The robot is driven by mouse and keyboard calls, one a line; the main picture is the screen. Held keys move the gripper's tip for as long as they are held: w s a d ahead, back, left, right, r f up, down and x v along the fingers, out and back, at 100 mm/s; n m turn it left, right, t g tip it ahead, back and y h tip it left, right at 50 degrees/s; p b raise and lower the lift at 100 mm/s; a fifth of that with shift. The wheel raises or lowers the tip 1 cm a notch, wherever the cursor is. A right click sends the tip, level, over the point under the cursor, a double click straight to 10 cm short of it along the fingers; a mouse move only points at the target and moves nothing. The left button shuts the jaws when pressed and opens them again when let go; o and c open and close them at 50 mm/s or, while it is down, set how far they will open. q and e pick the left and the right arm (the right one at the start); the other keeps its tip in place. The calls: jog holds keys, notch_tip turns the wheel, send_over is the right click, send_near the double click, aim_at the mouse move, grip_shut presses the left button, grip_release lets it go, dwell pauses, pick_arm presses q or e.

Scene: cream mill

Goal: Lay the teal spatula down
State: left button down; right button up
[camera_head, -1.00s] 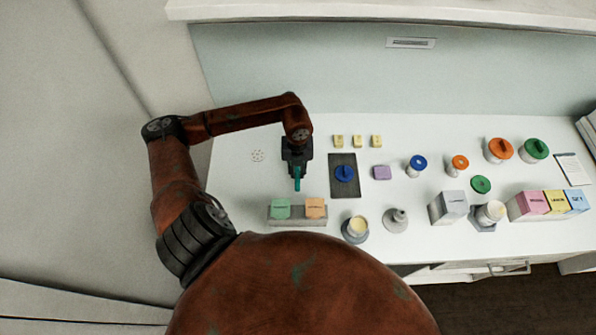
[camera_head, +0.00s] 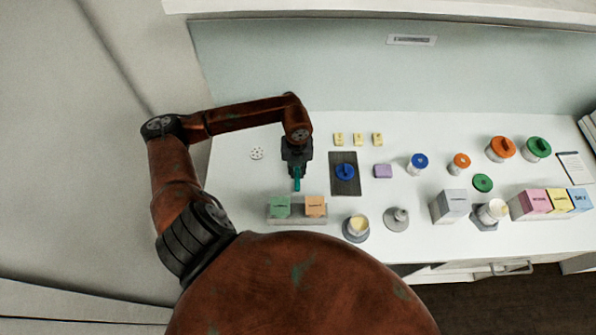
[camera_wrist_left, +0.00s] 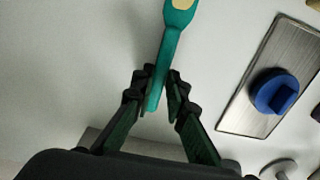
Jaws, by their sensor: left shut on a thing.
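The teal spatula (camera_head: 297,183) is held in my left gripper (camera_head: 297,170), above the left part of the white counter. In the left wrist view the spatula (camera_wrist_left: 171,42) runs up and away from between the fingertips (camera_wrist_left: 160,92), with a cream patch near its far end at the top edge. My left gripper is shut on its near part. I cannot tell whether the spatula touches the counter. My right gripper does not show.
A dark metal plate (camera_head: 342,185) with a blue-knobbed lid (camera_head: 345,172) lies just right of the gripper. A grey block with green (camera_head: 280,207) and orange (camera_head: 315,205) boxes stands in front. A dotted white disc (camera_head: 257,153) lies left.

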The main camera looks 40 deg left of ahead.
pick_arm(q)
jog(key=c, duration=1.8)
grip_release()
jog(key=shift+c, duration=0.2)
